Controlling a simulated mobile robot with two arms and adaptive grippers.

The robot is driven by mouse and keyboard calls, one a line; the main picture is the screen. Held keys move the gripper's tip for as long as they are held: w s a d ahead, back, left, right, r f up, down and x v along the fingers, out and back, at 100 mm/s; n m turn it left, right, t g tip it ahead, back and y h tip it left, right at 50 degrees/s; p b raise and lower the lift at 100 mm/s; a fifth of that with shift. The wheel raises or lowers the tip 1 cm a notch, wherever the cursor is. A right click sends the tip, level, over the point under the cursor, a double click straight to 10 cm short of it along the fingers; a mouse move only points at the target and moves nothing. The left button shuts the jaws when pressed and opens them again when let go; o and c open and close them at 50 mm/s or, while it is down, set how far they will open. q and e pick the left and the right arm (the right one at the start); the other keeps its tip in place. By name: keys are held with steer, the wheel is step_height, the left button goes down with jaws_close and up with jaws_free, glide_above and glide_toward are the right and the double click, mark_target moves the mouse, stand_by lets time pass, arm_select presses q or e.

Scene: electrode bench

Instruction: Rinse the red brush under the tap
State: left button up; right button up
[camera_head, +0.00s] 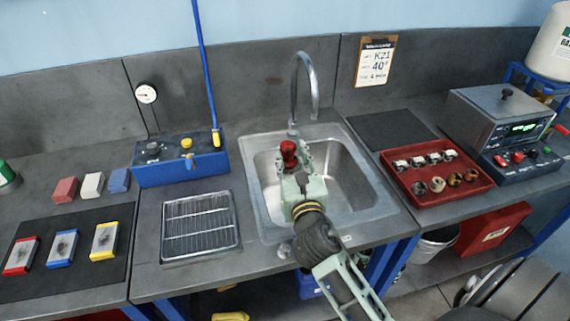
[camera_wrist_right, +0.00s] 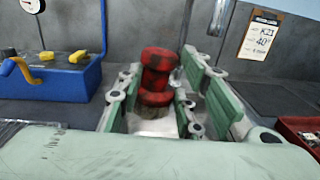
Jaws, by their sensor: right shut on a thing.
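My right gripper (camera_head: 294,160) reaches over the sink and is shut on the red brush (camera_head: 288,150). In the right wrist view the brush (camera_wrist_right: 157,76) stands upright between the gripper's fingers (camera_wrist_right: 155,108), with dark smudges on its red body. Its lower end is hidden by the gripper. The tap (camera_head: 312,80) is a curved metal spout at the back of the sink (camera_head: 345,180). The brush is below and a little left of the spout's end in the head view. I see no water stream. My left gripper is not in view.
A wire drying rack (camera_head: 200,226) lies left of the sink. A blue box (camera_head: 180,168) with yellow knobs stands behind it. A red tray (camera_head: 440,195) with several small parts is to the right. A dark mat (camera_head: 65,285) with three coloured-edged blocks lies at the left.

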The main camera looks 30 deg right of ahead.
steer(key=w+d+f, duration=0.2)
steer(key=w+d, duration=0.2)
steer(key=d, duration=0.5)
steer(key=shift+b, duration=0.45)
steer(key=shift+w+d, duration=0.1)
